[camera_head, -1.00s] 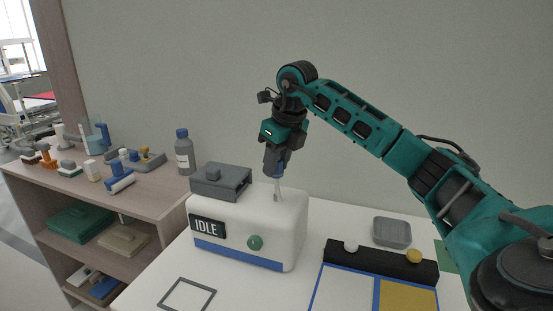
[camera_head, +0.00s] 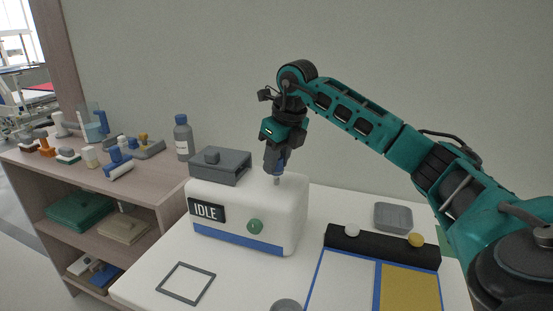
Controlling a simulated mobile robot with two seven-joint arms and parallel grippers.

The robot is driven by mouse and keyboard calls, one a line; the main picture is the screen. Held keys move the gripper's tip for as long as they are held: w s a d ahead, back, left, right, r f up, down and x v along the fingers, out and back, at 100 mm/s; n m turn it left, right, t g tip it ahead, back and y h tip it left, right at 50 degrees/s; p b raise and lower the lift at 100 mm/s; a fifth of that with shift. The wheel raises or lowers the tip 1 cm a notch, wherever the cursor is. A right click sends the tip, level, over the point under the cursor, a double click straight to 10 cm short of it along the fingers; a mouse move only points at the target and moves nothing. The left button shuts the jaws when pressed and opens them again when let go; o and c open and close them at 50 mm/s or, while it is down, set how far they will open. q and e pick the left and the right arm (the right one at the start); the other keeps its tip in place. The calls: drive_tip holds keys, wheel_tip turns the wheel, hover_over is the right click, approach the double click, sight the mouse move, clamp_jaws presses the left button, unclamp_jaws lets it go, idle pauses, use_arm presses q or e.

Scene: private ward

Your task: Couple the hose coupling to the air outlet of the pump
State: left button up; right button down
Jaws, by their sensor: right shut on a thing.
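The pump (camera_head: 250,232) is a white box with a blue stripe, a green knob and a sign reading IDLE, standing on the white table. Its air outlet appears to be the short pale-grey stub (camera_head: 277,182) on the top right. The coupling is mostly hidden by the fingers. It is right above the stub or around its upper end; I cannot tell whether they touch. My left gripper is out of view.
A grey box (camera_head: 219,167) sits on the pump's left top. A square frame (camera_head: 187,283) lies in front. A black bar with two knobs (camera_head: 385,246) and a grey tray (camera_head: 393,216) are at right. A shelf with a bottle (camera_head: 183,140) and small items is left.

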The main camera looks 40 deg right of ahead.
drive_tip(key=shift+f+b, duration=0.65)
drive_tip(key=shift+f, duration=0.6)
drive_tip(key=shift+s+f+b, duration=0.1)
drive_tip(key=shift+f+b, duration=0.2)
drive_tip(key=shift+f, duration=0.25)
drive_tip(key=c, duration=0.7)
unclamp_jaws()
drive_tip(key=shift+a, duration=0.1)
drive_tip(key=shift+c, duration=0.2)
drive_tip(key=p+v, duration=0.2)
drive_tip(key=v, duration=1.1)
wheel_tip(320, 180, up, 4)
drive_tip(key=p, duration=0.4)
hover_over(277, 173)
drive_tip(key=s+d, duration=0.1)
drive_tip(key=s, duration=0.1)
drive_tip(key=shift+s+d+r+b, duration=0.1)
drive_tip(key=shift+s+d+b, duration=0.1)
drive_tip(key=shift+b, duration=0.1)
